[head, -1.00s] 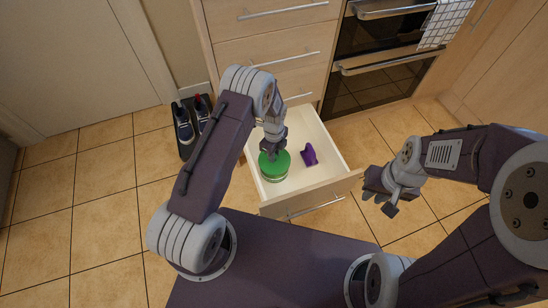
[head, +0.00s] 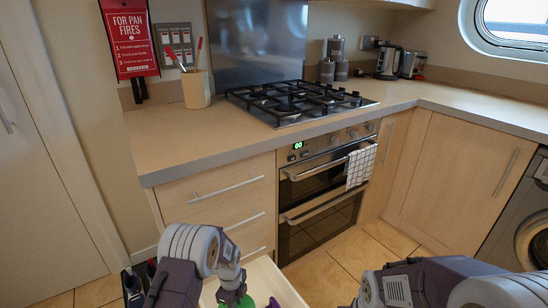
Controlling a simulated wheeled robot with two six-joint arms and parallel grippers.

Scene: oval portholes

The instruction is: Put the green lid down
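The green lid (head: 243,301) shows only in part at the bottom edge of the head view, over the open drawer (head: 268,272). My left gripper (head: 232,294) is directly above it and points down at it. Its fingertips are too small and covered to tell whether they grip the lid or only touch it. What is under the lid is cut off by the frame. My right arm is at the lower right, and its gripper is cut off at the bottom edge.
A purple object (head: 273,304) is in the drawer, right of the lid. The worktop (head: 190,145) above has free room left of the gas hob (head: 295,100). A beige utensil pot (head: 196,90) stands behind. The oven (head: 318,195) is right of the drawers.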

